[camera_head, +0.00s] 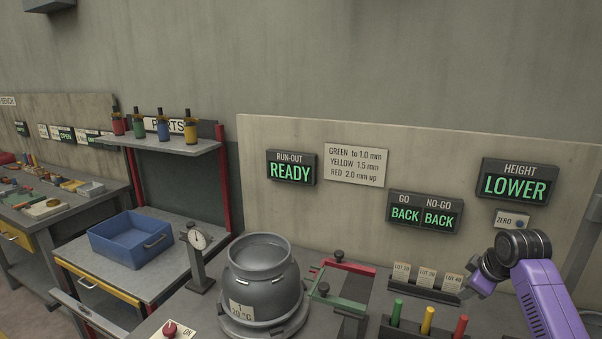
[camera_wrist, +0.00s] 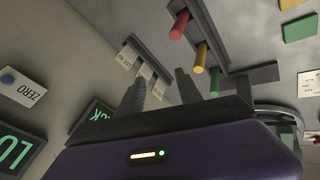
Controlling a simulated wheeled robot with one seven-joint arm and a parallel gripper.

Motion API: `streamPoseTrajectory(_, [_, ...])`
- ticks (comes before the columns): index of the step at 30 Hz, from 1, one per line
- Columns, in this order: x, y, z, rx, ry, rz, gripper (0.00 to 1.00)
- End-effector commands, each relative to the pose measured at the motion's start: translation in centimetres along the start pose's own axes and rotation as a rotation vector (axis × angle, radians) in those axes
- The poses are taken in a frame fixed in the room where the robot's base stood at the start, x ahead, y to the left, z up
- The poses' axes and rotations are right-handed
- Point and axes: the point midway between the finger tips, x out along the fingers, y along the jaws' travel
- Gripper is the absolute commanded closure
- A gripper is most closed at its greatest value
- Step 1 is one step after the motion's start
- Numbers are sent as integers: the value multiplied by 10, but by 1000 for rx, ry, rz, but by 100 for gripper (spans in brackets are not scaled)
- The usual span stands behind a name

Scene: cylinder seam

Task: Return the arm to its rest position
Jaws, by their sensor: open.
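My purple arm (camera_head: 545,295) reaches up at the right of the head view, bent at a black joint, over the right end of the bench. My gripper shows in the wrist view (camera_wrist: 160,84) as two dark fingers standing apart. Nothing is held between them. Behind the fingers, the lot cards (camera_wrist: 143,70) and the red, yellow and green pegs (camera_wrist: 200,56) show, turned round. In the head view the fingers cannot be made out clearly.
A grey cylinder (camera_head: 262,275) stands on the bench beside a dial gauge (camera_head: 198,240). A red and green gauge frame (camera_head: 340,285) and the lot cards (camera_head: 427,276) are close to the arm's left. A panel with lit signs (camera_head: 425,213) stands behind. A blue tray (camera_head: 130,240) is further left.

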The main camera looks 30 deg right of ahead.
Motion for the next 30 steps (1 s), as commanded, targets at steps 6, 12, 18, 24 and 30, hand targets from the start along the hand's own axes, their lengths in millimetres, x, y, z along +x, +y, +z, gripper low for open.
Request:
streamPoseTrajectory(6, [8, -34, -65, 198, 291, 161, 58])
streamPoseTrajectory(12, [-4, -99, -107, 404, 565, 238, 58])
streamPoseTrajectory(18, [-31, -173, -115, 574, 769, 261, 58])
streamPoseTrajectory(24, [-66, -247, -95, 700, 915, 258, 58])
streamPoseTrajectory(30, [-108, -314, -58, 771, 1010, 238, 58])
